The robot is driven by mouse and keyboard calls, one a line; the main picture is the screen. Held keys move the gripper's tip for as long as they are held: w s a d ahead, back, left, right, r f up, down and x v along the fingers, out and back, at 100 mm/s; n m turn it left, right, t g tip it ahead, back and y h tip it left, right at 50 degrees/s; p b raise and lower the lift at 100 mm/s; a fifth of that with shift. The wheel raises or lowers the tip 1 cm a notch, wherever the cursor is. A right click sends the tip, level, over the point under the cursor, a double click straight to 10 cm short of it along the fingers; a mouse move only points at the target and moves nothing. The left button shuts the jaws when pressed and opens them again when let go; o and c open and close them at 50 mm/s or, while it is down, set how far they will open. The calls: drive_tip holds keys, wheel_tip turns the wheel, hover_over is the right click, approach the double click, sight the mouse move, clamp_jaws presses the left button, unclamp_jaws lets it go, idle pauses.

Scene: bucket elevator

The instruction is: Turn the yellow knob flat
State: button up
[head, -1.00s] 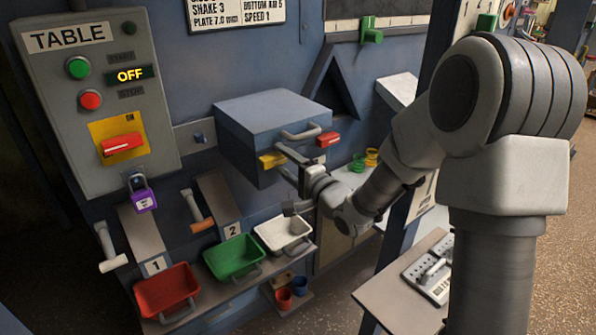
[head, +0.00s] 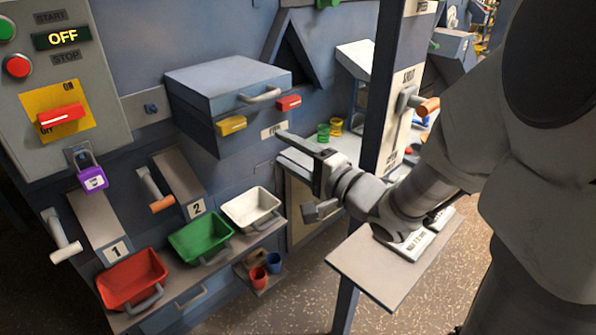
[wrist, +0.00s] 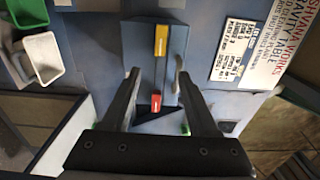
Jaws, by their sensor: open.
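The yellow knob (head: 231,125) is on the lower left of the front of a blue box, a short block with a white mark. Its long side lies roughly along the box front. A red knob (head: 289,103) sits to its right on the same front. In the wrist view the yellow knob (wrist: 161,40) is above the red knob (wrist: 155,103). My gripper (head: 295,172) is open and empty, to the right of the yellow knob and apart from the box. In the wrist view the fingers of my gripper (wrist: 158,75) stand either side of the box front.
The blue box (head: 225,80) has a grey handle (head: 260,94). Below are a red bin (head: 132,279), a green bin (head: 201,238) and a white bin (head: 250,208). A blue post (head: 392,85) and a small grey table (head: 385,268) stand near my arm. A switch panel is at left.

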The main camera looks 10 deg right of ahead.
drive_tip(key=b+v, duration=0.2)
drive_tip(key=b, duration=0.1)
drive_tip(key=shift+s+d, duration=0.2)
drive_tip(key=shift+s, duration=0.1)
drive_tip(key=shift+r, duration=0.1)
drive_tip(key=shift+r, duration=0.1)
